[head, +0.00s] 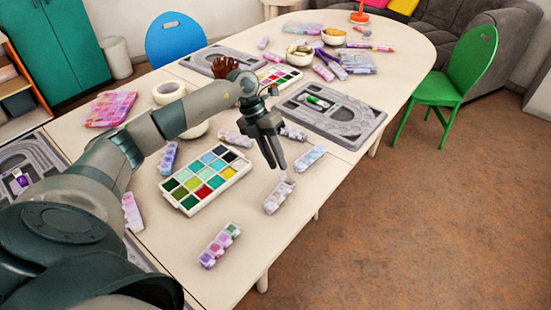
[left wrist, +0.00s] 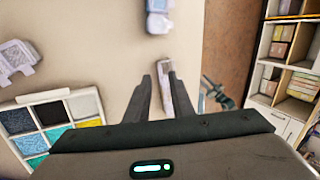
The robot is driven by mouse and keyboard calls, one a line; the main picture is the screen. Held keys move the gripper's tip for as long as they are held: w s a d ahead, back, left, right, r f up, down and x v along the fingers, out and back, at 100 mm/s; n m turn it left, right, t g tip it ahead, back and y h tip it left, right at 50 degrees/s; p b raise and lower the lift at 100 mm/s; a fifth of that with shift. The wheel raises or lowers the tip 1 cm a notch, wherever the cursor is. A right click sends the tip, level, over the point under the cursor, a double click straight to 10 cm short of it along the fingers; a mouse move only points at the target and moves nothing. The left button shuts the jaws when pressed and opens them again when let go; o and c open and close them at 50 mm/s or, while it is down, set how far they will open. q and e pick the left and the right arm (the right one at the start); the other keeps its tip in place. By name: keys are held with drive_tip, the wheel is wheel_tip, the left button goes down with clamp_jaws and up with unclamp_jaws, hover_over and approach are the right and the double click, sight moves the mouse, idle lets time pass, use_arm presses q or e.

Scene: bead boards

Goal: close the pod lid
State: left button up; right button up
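A pale pod (head: 279,197) with pinkish compartments lies near the right edge of the table. A small whitish part stands at its far end; I cannot tell whether this is a raised lid. My left gripper (head: 276,166) points down just above the pod's far end, fingers a little apart, nothing visible between them.
A white paint tray (head: 206,179) with coloured squares lies left of the gripper. Other pods, one blue-white (head: 310,157) and one purple-green (head: 220,245), lie nearby. A grey bead board (head: 365,125) is behind. Bare table lies in front of the pod.

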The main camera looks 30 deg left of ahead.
use_arm(q)
clamp_jaws()
use_arm(e)
drive_tip(key=shift+w+r, duration=0.1)
drive_tip(key=shift+w, duration=0.05)
